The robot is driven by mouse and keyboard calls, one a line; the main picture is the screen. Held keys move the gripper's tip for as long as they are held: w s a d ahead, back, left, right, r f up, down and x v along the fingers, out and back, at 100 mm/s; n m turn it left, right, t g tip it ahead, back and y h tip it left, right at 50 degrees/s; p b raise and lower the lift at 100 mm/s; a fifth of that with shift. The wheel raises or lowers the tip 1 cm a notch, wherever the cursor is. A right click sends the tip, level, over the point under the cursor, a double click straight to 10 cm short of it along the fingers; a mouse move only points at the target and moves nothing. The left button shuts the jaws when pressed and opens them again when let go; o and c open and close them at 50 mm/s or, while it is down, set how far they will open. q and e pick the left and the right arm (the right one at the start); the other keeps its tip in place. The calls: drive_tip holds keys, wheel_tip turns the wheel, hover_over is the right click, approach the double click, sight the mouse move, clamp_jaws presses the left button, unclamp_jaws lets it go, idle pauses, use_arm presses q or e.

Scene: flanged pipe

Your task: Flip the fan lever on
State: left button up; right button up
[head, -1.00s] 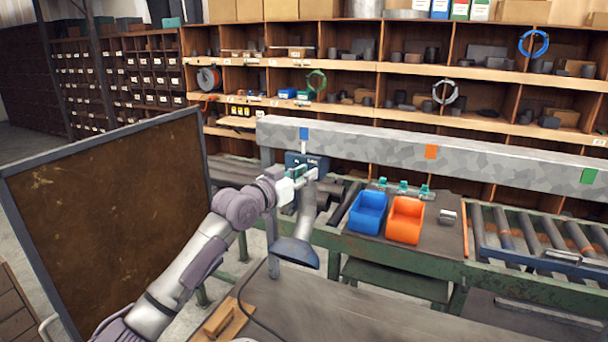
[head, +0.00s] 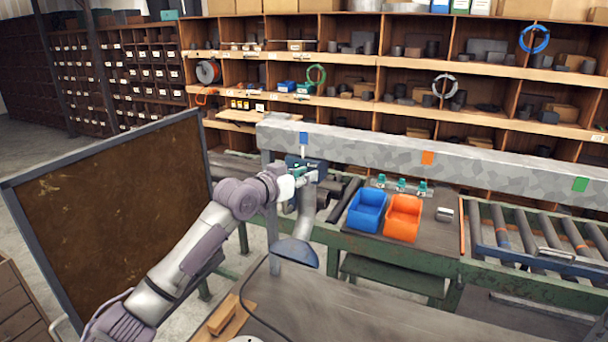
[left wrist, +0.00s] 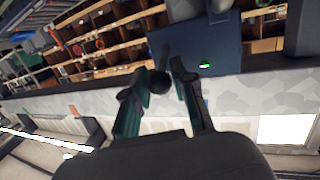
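The fan control box (head: 318,164) is dark blue and sits below the blue mark on the grey beam, above the fan duct. In the left wrist view the box (left wrist: 222,42) is large and shows a lit green light (left wrist: 205,65). A dark lever with a round knob (left wrist: 160,84) stands out from it. My left gripper (head: 303,176) is at the box. In the left wrist view its fingers (left wrist: 163,70) stand apart on either side of the knob, with a gap beside its right side; contact with the left finger is unclear. My right gripper is not in view.
The grey duct hood (head: 296,250) hangs below the box. A blue bin (head: 367,211) and an orange bin (head: 403,218) stand on the green bench to the right. A brown framed board (head: 110,205) stands at left. The near tabletop (head: 380,318) is mostly clear.

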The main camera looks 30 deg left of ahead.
use_arm(q)
drive_tip(key=o, duration=0.3)
drive_tip(key=v, duration=1.2)
idle(0.4)
